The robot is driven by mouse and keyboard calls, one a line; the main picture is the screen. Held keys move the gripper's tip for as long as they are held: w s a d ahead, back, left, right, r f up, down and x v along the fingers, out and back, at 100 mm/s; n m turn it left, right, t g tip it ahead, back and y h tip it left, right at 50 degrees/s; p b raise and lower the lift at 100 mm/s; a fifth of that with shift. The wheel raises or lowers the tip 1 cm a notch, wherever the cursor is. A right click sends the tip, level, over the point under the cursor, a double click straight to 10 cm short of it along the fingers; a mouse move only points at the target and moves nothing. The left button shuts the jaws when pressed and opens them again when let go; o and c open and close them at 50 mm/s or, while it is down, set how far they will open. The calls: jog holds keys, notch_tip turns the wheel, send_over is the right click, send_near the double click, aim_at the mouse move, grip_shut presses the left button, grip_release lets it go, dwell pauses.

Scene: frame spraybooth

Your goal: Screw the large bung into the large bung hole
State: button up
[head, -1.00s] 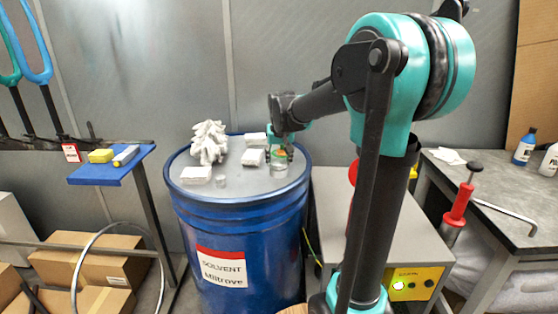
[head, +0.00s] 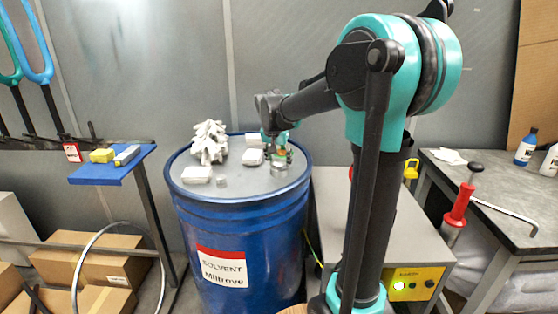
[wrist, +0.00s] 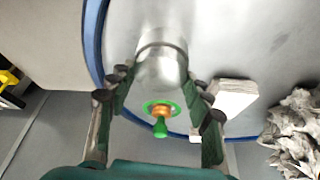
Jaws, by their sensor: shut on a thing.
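A large blue drum with a grey lid (head: 245,180) stands left of centre. A silver cylinder that looks like the large bung (head: 279,171) is at the lid's right side, under my gripper (head: 277,152). In the wrist view my fingers (wrist: 160,88) are on both sides of the near end of the silver cylinder (wrist: 162,62), shut on it. A small green and orange piece (wrist: 160,110) shows between the fingers; I cannot tell what it belongs to. The large bung hole is not visible. I cannot tell whether the cylinder is seated in the lid.
On the lid are a crumpled white rag (head: 209,142), several white blocks, one of them at the front left (head: 197,174), and a small silver cylinder (head: 221,180). A grey cabinet (head: 385,235) stands right of the drum, and a blue shelf (head: 105,172) is at left.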

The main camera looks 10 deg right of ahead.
jog(key=m+h, duration=0.1)
jog(key=m, duration=0.1)
jog(key=shift+a+m, duration=0.15)
jog(key=shift+m, duration=0.25)
jog(key=shift+m+g, duration=0.5)
jog(key=shift+m, duration=0.4)
jog(key=shift+w+m+g+h, duration=0.1)
jog(key=shift+m+g+h, duration=0.35)
jog(key=shift+m, duration=0.75)
jog(key=shift+m+g+h, duration=0.25)
jog(key=shift+m+g, duration=0.1)
jog(key=shift+m, duration=0.75)
jog(key=m+g, duration=0.1)
jog(key=m, duration=0.3)
jog(key=shift+w+m+g, duration=0.1)
jog(key=shift+m+g, duration=0.2)
jog(key=shift+g, duration=0.1)
